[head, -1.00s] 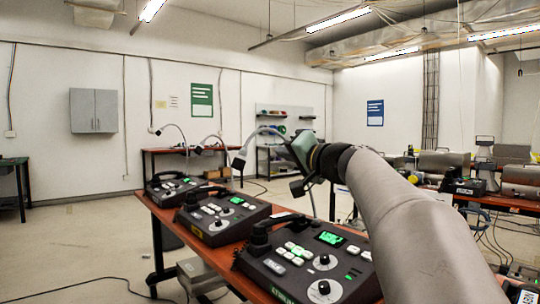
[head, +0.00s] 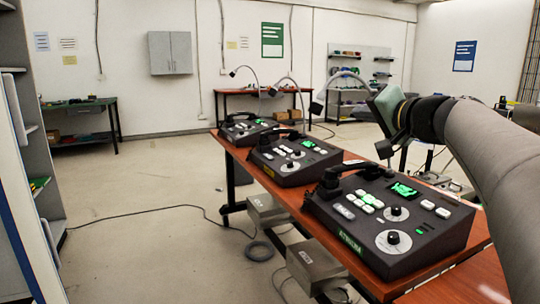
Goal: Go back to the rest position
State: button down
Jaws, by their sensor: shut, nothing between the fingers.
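Three dark paging phones stand in a row on a reddish-brown table (head: 425,290) in the head view. The nearest phone (head: 440,228) has a lit green screen, white buttons and dials. The middle phone (head: 312,163) and the far phone (head: 238,132) sit behind it to the left. My gripper (head: 383,150) is at the end of my grey arm, above the table behind the nearest phone. It is shut, holds nothing and is apart from the phones.
Boxes (head: 315,265) sit under the table, with a cable on the floor. A shelf unit (head: 30,150) stands at the left edge. A second table (head: 262,93) and shelves (head: 350,85) stand by the back wall. The floor at left is open.

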jog(key=s+a+f+n+g+p, duration=0.3)
jog(key=s+a+f+g+p, duration=0.65)
jog(key=p, duration=0.55)
jog(key=s+f+n+g+h+p, duration=0.2)
jog(key=s+p, duration=0.4)
jog(key=s, duration=0.4)
jog(key=s+a+f+n+g+h+p, duration=0.1)
jog(key=s+f+n+g+h+p, duration=0.1)
jog(key=s, duration=0.8)
jog(key=f+g+h+p, duration=0.1)
jog(key=g+p, duration=0.1)
jog(key=p, duration=0.1)
jog(key=shift+s+p, duration=0.2)
jog(key=shift+p, duration=0.2)
jog(key=shift+w+a+r, duration=0.1)
